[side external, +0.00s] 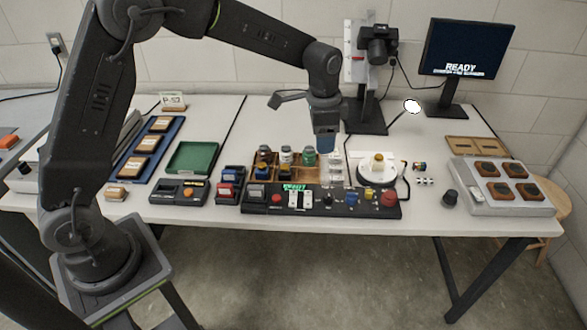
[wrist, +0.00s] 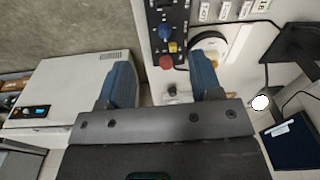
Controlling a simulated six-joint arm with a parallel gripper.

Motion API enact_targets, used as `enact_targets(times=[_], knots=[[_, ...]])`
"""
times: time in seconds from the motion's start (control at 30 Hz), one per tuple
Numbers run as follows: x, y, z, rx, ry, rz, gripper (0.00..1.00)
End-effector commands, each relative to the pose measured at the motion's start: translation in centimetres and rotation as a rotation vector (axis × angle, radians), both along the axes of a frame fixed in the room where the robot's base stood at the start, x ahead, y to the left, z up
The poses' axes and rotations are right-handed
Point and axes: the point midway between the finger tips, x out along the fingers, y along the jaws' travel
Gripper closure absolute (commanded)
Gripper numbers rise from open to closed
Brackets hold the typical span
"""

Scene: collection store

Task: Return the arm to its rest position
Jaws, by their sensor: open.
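My arm stands at the left and reaches over the white table (side external: 225,225). My gripper (side external: 325,145) hangs above the back of the black control panel (side external: 320,208), fingers pointing down. In the wrist view my gripper (wrist: 162,80) shows two blue fingers spread apart, with nothing held between them. Beyond the fingers the panel's red button (wrist: 166,62) and a blue knob (wrist: 173,47) show. In the side view the fingers partly hide the small items behind them.
A wooden tray of jars (side external: 286,157) and a round white stand (side external: 377,172) sit close to my gripper. A camera on a column (side external: 378,45) and a monitor (side external: 468,48) stand behind. A green tray (side external: 192,157) lies left, a grey block holder (side external: 490,205) right.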

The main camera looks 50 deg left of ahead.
Motion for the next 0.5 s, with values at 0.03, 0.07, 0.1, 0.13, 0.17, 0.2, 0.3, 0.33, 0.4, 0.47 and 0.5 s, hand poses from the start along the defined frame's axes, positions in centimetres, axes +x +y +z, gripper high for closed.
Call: enact_targets(times=[0.03,0.07,0.1,0.13,0.17,0.2,0.3,0.33,0.4,0.47,0.5], knots=[[-1.4,0.3,2.3,-0.005,-0.031,0.038,0.41],[-2.3,0.5,3.4,-0.008,-0.046,0.062,0.41],[-3.5,0.7,4.7,-0.013,-0.066,0.094,0.41],[-4.5,0.9,5.6,-0.016,-0.080,0.117,0.41],[-5.5,1.0,6.5,-0.021,-0.094,0.142,0.41],[-6.8,1.2,7.6,-0.027,-0.114,0.174,0.41],[-10.3,1.6,9.8,-0.044,-0.161,0.251,0.41],[-11.3,1.8,10.3,-0.050,-0.177,0.275,0.41],[-13.8,2.0,11.4,-0.064,-0.210,0.329,0.41],[-16.0,2.3,12.0,-0.079,-0.240,0.376,0.41],[-17.5,2.4,12.3,-0.088,-0.258,0.407,0.41]])
